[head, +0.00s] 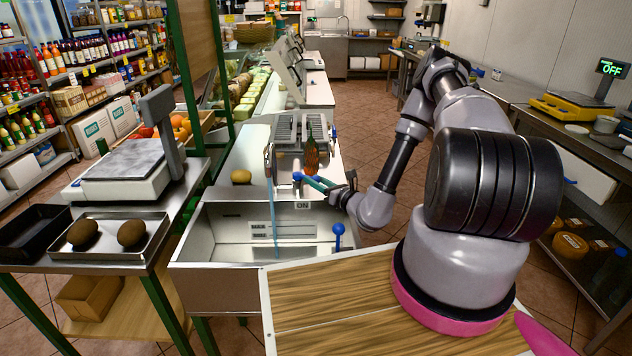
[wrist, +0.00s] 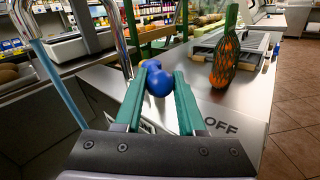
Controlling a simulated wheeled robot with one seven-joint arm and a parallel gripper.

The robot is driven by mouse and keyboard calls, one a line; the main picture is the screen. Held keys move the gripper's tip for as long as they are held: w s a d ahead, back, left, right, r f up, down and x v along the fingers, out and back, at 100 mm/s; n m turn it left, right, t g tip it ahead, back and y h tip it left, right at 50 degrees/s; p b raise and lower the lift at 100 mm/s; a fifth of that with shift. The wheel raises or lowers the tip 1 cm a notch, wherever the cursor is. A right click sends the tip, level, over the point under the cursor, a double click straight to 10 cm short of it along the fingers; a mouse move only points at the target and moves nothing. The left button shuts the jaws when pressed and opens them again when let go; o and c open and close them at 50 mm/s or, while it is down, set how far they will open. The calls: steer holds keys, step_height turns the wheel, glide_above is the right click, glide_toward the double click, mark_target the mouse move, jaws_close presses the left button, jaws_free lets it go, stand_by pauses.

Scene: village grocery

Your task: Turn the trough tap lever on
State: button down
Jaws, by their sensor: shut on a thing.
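The tap lever has a blue round knob (head: 298,177), seen in the wrist view as a blue ball (wrist: 158,82) between my finger ends. My gripper (wrist: 159,80) has its green fingers on both sides of this knob and is shut on it; in the head view my gripper (head: 306,180) reaches in from the right. An ON label (head: 303,205) is on the trough rim below the lever, and an OFF label (wrist: 220,125) shows in the wrist view. The metal trough (head: 215,275) lies below. A light blue stream, like running water (head: 273,205), falls from the tap spout (head: 268,155).
A second blue-knobbed lever (head: 338,229) stands at the trough's front right. A netted bag of oranges (head: 311,155) stands close behind my gripper. A round yellow item (head: 241,177) sits left of the tap. A scale (head: 125,170) stands further left. The aisle at right is clear.

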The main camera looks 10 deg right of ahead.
stand_by(0.3)
steer(key=c, duration=0.5)
jaws_free()
steer(key=shift+s, duration=0.1)
steer(key=v, duration=1)
steer(key=shift+s+d, duration=0.1)
steer(key=shift+s, duration=0.25)
